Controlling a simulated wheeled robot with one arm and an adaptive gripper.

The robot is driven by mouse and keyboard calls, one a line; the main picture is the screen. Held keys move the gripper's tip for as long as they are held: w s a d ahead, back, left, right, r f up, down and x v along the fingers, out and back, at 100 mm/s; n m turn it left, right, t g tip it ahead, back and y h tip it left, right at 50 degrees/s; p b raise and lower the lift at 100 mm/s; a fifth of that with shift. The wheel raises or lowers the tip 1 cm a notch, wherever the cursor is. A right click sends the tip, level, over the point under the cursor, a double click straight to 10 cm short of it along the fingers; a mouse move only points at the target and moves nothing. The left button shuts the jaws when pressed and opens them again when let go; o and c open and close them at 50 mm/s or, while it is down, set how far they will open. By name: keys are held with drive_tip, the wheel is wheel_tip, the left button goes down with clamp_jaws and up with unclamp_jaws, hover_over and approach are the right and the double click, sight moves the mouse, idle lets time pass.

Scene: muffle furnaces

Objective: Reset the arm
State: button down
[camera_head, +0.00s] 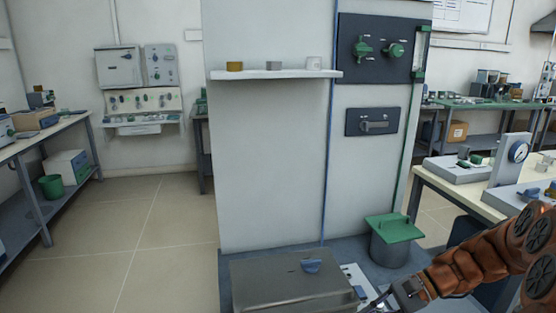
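My orange-brown arm reaches in from the lower right corner. My gripper (384,301) is at the bottom edge, just right of a grey metal box (292,283) with a blue knob (311,266) on its lid. Only part of the gripper shows, and its fingertips are small and partly cut off, so I cannot tell whether it is open or holds anything. A white panel (355,275) lies between the box and the gripper.
A grey pot with a green lid (394,228) stands close behind my arm. A tall grey cabinet (268,160) bears a shelf (275,74) with small cups. A bench with a gauge (518,151) is at right. The floor at left is clear.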

drive_tip(key=s+a+r+n+g+h+p, duration=0.1)
drive_tip(key=s+a+r+n+h+p, duration=0.25)
drive_tip(key=s+r, duration=0.25)
drive_tip(key=s+a+r+n+g+h+p, duration=0.25)
drive_tip(key=s+r+p, duration=0.2)
drive_tip(key=s, duration=0.25)
drive_tip(key=s+d+r+n+t+h+p, duration=0.1)
drive_tip(key=s+d+r+n+h+p, duration=0.1)
drive_tip(key=s+r+h+p, duration=0.1)
drive_tip(key=s+d+r+n+t+h+p, duration=0.1)
drive_tip(key=s+d+r+n+h+p, duration=0.1)
drive_tip(key=s+r+p, duration=0.4)
drive_tip(key=shift+s+d+r+n+h, duration=0.3)
drive_tip(key=shift+s+r+n+h, duration=0.3)
drive_tip(key=shift+s, duration=1.4)
drive_tip(key=shift+r+t, duration=0.1)
drive_tip(key=shift+t, duration=0.15)
